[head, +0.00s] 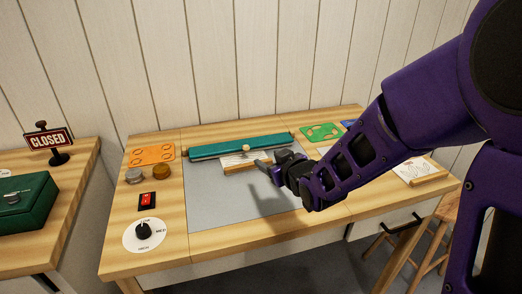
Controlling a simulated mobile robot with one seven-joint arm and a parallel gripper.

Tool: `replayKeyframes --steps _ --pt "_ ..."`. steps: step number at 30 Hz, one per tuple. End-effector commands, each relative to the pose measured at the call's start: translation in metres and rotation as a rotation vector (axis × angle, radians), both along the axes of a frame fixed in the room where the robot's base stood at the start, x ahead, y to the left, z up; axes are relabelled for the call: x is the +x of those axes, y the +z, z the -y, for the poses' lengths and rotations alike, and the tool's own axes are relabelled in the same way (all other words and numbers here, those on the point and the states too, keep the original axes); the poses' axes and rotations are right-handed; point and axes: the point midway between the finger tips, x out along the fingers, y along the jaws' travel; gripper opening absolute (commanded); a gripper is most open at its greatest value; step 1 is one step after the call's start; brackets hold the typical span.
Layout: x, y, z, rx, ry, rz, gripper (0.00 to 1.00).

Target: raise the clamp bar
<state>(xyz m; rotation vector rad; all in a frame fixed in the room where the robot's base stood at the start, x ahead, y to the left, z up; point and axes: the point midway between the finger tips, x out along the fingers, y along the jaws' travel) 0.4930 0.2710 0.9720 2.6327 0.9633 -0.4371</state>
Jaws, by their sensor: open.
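The clamp bar is a long teal bar (220,149) lying across the back of the grey work plate (220,205). A small pale knob (246,148) stands at the middle of its front. A white sheet on a wooden strip (245,165) lies just in front of the bar. My gripper (268,168) is in front of the bar, right of the knob, at the right end of the sheet. It is open, and I see nothing held in it. My arm hides the right part of the plate, and I cannot tell whether the gripper touches the strip.
Left of the plate are an orange template (152,155), a grey and an amber round piece (162,172), a red switch (147,200) and a dial (144,234). A green template (322,131) lies back right. The plate's left and front are clear.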

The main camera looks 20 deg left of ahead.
Motion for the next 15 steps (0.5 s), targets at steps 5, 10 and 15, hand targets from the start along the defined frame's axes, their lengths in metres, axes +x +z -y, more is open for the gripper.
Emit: replayKeyframes --steps 5,10,15 --pt "0.002 -0.005 -0.01 -0.001 0.025 0.009 0.59" --pt "0.021 -0.016 -0.026 0.001 0.023 0.006 0.59" --pt "0.048 -0.03 -0.047 0.0 0.022 0.007 0.59"
